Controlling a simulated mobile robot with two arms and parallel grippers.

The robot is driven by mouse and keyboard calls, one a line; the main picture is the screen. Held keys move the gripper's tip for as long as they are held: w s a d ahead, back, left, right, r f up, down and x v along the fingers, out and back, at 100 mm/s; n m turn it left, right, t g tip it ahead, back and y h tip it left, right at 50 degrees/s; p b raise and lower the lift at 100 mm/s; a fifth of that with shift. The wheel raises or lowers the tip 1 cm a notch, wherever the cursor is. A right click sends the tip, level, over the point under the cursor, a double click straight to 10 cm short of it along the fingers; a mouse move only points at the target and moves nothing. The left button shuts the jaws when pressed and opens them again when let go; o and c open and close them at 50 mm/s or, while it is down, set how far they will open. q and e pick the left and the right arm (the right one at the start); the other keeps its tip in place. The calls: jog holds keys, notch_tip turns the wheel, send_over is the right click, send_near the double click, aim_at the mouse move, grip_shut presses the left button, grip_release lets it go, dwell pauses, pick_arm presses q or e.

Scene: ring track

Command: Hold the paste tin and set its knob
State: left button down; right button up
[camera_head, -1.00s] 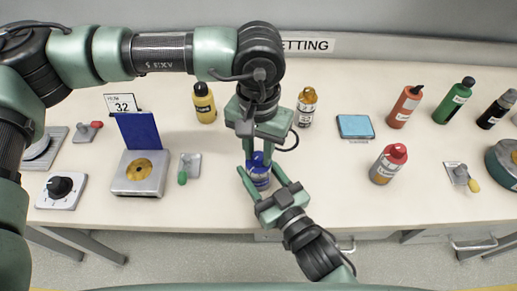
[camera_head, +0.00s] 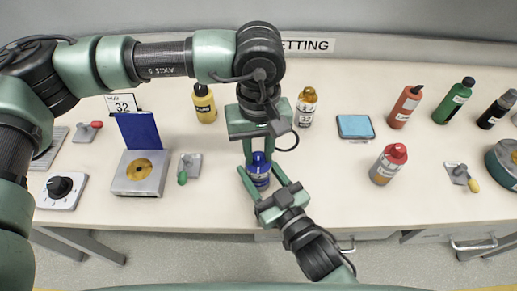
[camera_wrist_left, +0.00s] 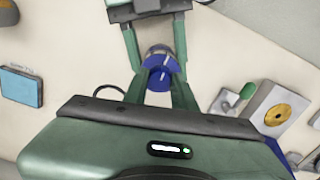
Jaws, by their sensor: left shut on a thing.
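The paste tin (camera_head: 259,180) is a small blue-and-grey round container with a blue knob (camera_head: 258,161) on top. It stands upright near the front edge of the table, and its top and side also show in the left wrist view (camera_wrist_left: 159,76). My left gripper (camera_head: 258,157) points down from above, shut on the knob. My right gripper (camera_head: 263,176) reaches in from the front, with one finger on each side of the tin's body, apparently shut on it. The fingers hide parts of the tin and its label.
Left stand a silver box with a blue panel (camera_head: 142,178), a dial (camera_head: 62,186) and a green-handled switch (camera_head: 187,167). Behind are yellow (camera_head: 204,104) and amber bottles (camera_head: 306,107). Right are a blue pad (camera_head: 355,126) and a red-capped bottle (camera_head: 388,164).

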aim_at(259, 155)
pick_arm(q)
jog(key=shift+n, duration=0.6)
jog(key=c, duration=1.1)
grip_release()
jog(key=shift+r, duration=0.1)
notch_tip(259, 155, up, 12)
jog(key=shift+f, duration=0.1)
